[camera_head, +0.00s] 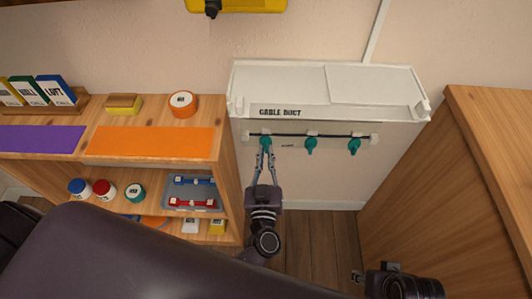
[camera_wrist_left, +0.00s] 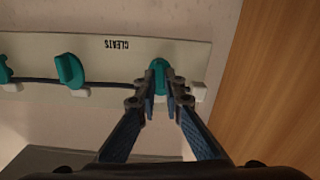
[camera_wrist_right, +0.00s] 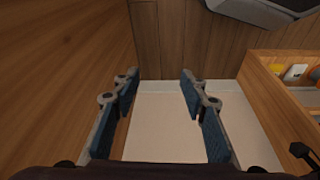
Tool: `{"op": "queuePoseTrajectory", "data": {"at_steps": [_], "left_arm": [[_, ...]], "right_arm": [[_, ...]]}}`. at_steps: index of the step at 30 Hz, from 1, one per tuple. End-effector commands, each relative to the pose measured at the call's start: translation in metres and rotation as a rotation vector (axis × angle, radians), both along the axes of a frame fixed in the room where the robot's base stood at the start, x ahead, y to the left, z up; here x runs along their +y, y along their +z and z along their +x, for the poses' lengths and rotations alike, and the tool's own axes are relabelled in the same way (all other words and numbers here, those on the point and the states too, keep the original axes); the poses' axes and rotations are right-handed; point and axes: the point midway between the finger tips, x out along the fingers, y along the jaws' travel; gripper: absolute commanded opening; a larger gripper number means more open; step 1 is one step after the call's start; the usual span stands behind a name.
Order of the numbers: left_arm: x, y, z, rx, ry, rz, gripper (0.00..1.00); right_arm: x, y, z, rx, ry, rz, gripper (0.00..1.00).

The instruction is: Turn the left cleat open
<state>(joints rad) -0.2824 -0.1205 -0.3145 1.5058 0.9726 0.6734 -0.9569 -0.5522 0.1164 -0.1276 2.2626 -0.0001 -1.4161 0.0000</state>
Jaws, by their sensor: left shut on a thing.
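The left teal cleat (camera_head: 265,141) is on the white strip below the cable duct, with a black cable running along it. My left gripper (camera_head: 265,155) reaches up from below and is shut on this cleat's knob. In the left wrist view, which is upside down, the cleat (camera_wrist_left: 159,74) sits between the two fingertips (camera_wrist_left: 160,88), which partly hide it. The middle cleat (camera_head: 310,146) and the right cleat (camera_head: 354,147) are free. My right gripper (camera_wrist_right: 160,80) is open and empty, low over the floor side.
The cable duct (camera_head: 325,100) juts out above the cleats. A wooden shelf (camera_head: 228,165) with jars and trays stands close on the left, and a wooden cabinet (camera_head: 490,130) on the right. The wall below the strip is bare.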

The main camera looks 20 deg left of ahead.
Motion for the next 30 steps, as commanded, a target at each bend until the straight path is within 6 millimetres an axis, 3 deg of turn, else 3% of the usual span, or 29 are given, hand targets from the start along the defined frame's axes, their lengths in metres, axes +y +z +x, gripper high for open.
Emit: {"op": "queuePoseTrajectory", "data": {"at_steps": [12,30], "left_arm": [[0.002,-0.001,-0.001,-0.100,0.001,-0.356,0.00],[0.004,-0.005,-0.002,-0.256,0.000,-0.904,0.00]], "right_arm": [[0.002,-0.030,0.004,0.015,0.004,0.000,0.40],[0.002,-0.024,0.005,0.011,0.001,0.001,0.40]]}}
